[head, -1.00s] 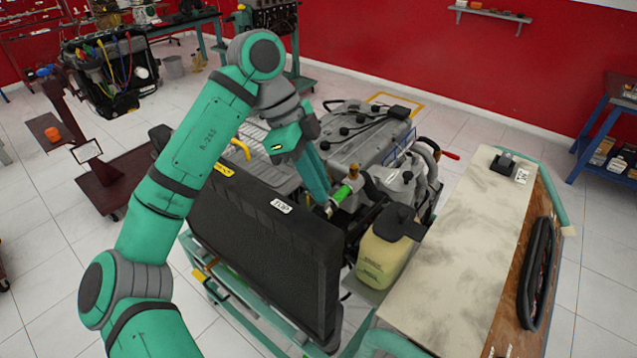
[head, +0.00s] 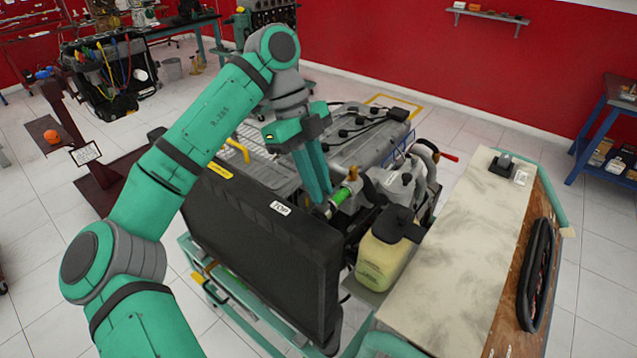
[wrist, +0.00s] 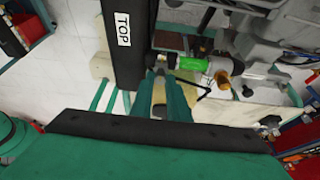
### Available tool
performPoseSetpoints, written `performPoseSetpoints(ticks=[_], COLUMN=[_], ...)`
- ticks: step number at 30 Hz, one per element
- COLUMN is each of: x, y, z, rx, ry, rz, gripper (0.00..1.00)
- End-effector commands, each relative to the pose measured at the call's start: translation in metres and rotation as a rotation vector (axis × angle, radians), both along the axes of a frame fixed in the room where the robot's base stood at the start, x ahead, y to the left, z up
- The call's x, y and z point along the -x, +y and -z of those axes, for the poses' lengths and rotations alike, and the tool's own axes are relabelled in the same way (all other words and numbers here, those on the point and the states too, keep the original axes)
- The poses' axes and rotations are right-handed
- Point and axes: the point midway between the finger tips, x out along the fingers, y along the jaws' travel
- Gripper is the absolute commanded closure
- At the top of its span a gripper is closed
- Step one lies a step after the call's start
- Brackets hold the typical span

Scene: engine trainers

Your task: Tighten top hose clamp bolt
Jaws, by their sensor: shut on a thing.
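The top hose (head: 341,196) is a short bright green piece at the front of the engine, behind the radiator (head: 262,243) labelled TOP. It also shows in the wrist view as the green hose (wrist: 192,64), with a metal clamp at its left end. My gripper (head: 321,203) points down at that radiator-side end, and its fingertips (wrist: 160,76) meet beside the clamp. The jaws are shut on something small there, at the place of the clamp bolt. The fingers hide the bolt itself.
The grey engine (head: 360,135) lies behind the hose. A yellowish coolant bottle (head: 382,258) and a pale worktop (head: 462,250) stand to the right. The radiator's top edge runs close beside my fingers. Open floor lies to the left.

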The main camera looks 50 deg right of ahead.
Motion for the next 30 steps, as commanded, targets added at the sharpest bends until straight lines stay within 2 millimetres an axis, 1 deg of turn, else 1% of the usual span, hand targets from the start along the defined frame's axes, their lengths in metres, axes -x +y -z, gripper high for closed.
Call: performPoseSetpoints(ticks=[7, 8, 9, 10, 19, 22, 26, 30], x=[0.0, 0.0, 0.0, 0.0, 0.0, -0.002, -0.008, -0.017], y=[0.0, 0.0, 0.0, 0.0, 0.0, 0.0, 0.001, 0.001], z=[0.0, 0.0, 0.0, 0.0, -0.001, -0.005, -0.018, -0.04], rx=[0.0, 0.0, 0.0, 0.0, 0.0, -0.001, -0.002, -0.002], ry=[0.0, 0.0, 0.0, 0.0, 0.0, -0.001, -0.003, -0.004], rz=[0.0, 0.0, 0.0, 0.0, -0.001, -0.002, -0.004, -0.005], gripper=[1.0, 0.8, 0.71, 0.66, 0.66, 0.66, 0.66, 0.66])
